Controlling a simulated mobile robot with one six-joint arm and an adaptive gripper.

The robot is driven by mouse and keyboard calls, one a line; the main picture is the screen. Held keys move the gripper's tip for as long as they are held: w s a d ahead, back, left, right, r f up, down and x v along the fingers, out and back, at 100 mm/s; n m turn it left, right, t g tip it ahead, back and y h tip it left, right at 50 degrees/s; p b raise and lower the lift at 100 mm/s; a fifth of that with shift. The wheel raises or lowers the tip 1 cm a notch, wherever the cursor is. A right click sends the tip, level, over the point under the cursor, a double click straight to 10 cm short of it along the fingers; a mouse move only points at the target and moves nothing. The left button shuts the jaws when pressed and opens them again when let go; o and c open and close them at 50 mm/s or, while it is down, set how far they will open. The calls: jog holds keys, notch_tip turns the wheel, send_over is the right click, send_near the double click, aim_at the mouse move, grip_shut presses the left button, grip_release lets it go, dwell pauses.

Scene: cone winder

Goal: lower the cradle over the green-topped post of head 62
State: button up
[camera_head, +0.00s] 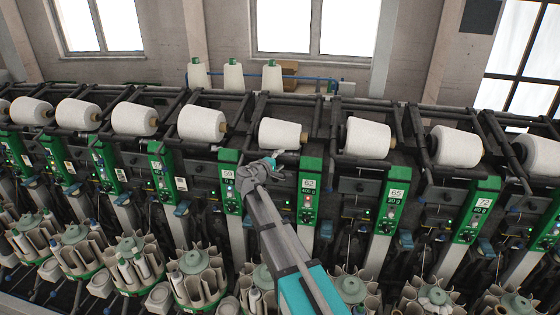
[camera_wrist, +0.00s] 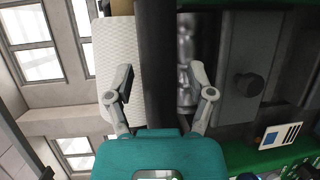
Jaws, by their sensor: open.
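Head 62's green-topped post (camera_head: 309,186) stands just right of my gripper in the head view, with its number and a weight label on the green face. A white cone (camera_head: 282,134) lies on its side, above and left of that post. My gripper (camera_head: 275,159) is just below this cone. In the wrist view my gripper (camera_wrist: 160,82) is open, its fingers on either side of a dark bar (camera_wrist: 155,50), which looks like part of the cradle. Whether the fingers touch it cannot be told. The cone's pale textured surface (camera_wrist: 112,65) shows left of the bar.
Head 59's green post (camera_head: 229,182) is close on the left and head 65's (camera_head: 391,207) stands to the right. Several other cones line the machine. Bobbin carousels (camera_head: 197,278) crowd the space below. In the wrist view a dark knob (camera_wrist: 248,86) sits right of the fingers.

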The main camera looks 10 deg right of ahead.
grip_shut()
jog(key=shift+r, duration=0.15)
jog(key=r+p, duration=0.3)
jog(key=shift+s+a, duration=0.15)
jog(key=shift+s, duration=0.25)
jog(key=shift+f, duration=0.1)
